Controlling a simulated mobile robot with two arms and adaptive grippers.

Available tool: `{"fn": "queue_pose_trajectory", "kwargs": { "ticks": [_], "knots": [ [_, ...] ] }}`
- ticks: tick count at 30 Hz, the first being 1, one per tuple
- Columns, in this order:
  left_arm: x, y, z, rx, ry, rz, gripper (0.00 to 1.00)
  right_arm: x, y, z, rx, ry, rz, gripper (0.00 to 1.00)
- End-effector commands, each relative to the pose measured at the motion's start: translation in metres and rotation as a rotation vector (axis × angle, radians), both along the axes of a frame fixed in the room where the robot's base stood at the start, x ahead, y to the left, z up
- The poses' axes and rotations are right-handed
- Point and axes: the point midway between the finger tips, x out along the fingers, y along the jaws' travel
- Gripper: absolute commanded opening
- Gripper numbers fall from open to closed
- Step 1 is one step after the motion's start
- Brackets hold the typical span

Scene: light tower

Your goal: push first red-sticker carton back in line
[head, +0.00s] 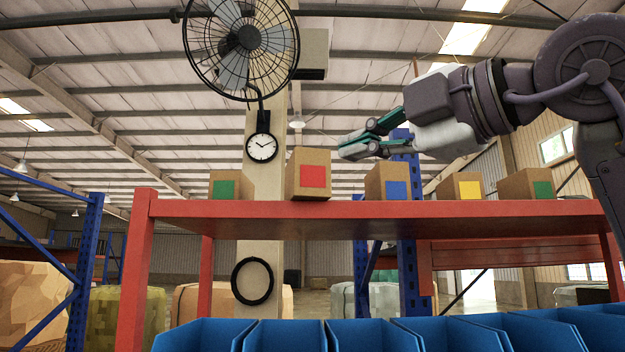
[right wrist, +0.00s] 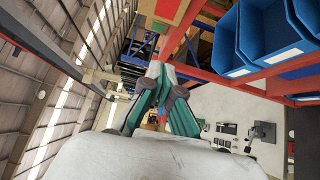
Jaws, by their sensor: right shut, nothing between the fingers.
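The red-sticker carton (head: 297,176) is a brown box with a red square on its front. It stands upright on the red shelf (head: 380,209), second from the left in a row of cartons. It looks larger than its neighbours and sits closer to the shelf's front edge. My right gripper (head: 345,147) comes in from the right, shut and empty. Its tips are above and just right of the red-sticker carton, with a visible gap in the picture. The shut fingers also show in the right wrist view (right wrist: 155,72). My left gripper is in neither view.
A green-sticker carton (head: 245,188) stands left of it. Blue-sticker (head: 376,188), yellow-sticker (head: 447,188) and another green-sticker carton (head: 515,187) stand to the right. Blue bins (head: 285,338) line up below the shelf. A fan (head: 246,38) hangs above.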

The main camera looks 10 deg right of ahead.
Motion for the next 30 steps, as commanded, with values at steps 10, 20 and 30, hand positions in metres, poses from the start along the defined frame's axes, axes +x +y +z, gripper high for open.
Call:
{"fn": "queue_pose_trajectory", "kwargs": {
  "ticks": [10, 20, 30],
  "knots": [
    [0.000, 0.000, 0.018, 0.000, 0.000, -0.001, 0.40, 0.026, 0.006, 0.010, 0.015, 0.008, -0.051, 0.00],
    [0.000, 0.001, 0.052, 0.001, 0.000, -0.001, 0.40, 0.087, 0.038, 0.011, 0.015, 0.007, -0.049, 0.00],
    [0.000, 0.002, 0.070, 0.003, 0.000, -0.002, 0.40, 0.119, 0.026, 0.007, 0.016, 0.006, -0.049, 0.00]
  ]
}}
